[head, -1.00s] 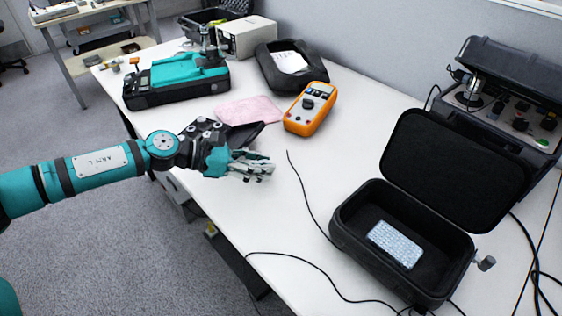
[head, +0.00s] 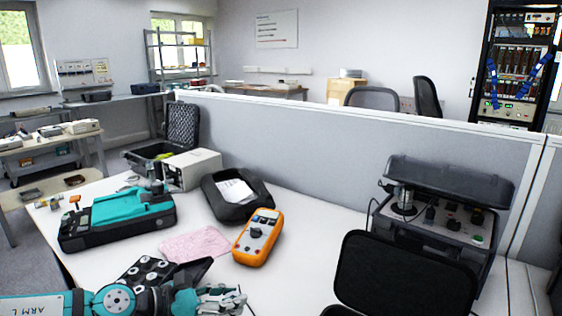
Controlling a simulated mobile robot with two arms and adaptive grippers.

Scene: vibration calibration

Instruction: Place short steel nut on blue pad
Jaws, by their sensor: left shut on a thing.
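My left gripper (head: 222,300) is at the bottom edge of the head view, over the white table and in front of the pink cloth. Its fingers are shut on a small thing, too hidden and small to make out. I cannot pick out the short steel nut by itself. The blue pad is not in view now. The open black case's raised lid (head: 402,280) shows at the lower right, but the case's inside is below the picture. My right gripper is not in view.
An orange meter (head: 257,238) and pink cloth (head: 195,245) lie beyond my gripper. A teal and black device (head: 118,215), black tray (head: 236,196) and white box (head: 191,169) stand behind. A black instrument case (head: 441,222) is at the right. A grey partition (head: 300,150) bounds the back.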

